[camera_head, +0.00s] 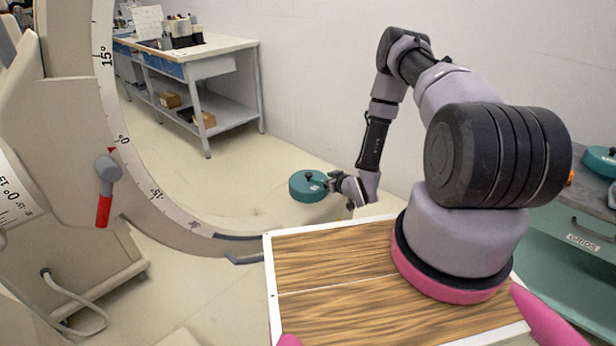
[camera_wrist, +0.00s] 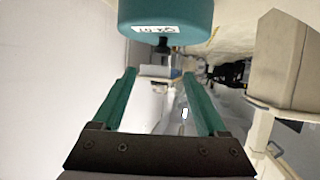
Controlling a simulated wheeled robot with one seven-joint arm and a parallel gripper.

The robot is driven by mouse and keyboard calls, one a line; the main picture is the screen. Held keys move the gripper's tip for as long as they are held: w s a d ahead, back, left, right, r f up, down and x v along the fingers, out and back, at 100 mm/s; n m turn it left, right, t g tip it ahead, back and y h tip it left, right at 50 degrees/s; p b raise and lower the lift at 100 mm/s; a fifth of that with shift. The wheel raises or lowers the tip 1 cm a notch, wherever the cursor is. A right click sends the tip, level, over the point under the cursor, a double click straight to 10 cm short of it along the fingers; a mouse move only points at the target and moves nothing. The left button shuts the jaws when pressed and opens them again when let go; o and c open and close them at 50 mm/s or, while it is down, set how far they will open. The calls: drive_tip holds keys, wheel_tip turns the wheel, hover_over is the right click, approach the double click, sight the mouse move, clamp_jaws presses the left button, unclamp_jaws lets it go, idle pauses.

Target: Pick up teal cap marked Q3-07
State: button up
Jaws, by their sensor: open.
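A round teal cap (camera_head: 307,188) with a dark knob shows left of my gripper (camera_head: 330,184) in the head view. I cannot tell what bears it. In the wrist view a teal cap (camera_wrist: 165,14) fills the top edge, with a white label too blurred and turned to read surely. A dark stem shows below it. My gripper (camera_wrist: 159,73) has its two teal fingers apart, with nothing clasped between them. The cap is beyond the fingertips; I cannot tell whether they touch it. Another teal cap (camera_head: 600,161) sits at the right edge of the head view, its marking not seen.
A green cart (camera_head: 572,238) with a drawer labelled GRIDS stands at the right. A big beige curved frame (camera_head: 130,150) with degree marks and a red-handled lever (camera_head: 105,190) is at the left. A workbench (camera_head: 205,55) stands at the back. Floor between is clear.

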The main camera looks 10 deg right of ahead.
sight(311, 177)
drive_tip(key=x, duration=0.5)
drive_tip(key=f+x, duration=0.1)
drive_tip(key=x, duration=0.5)
drive_tip(key=shift+s, duration=0.15)
drive_tip(key=shift+a, duration=0.1)
clamp_jaws()
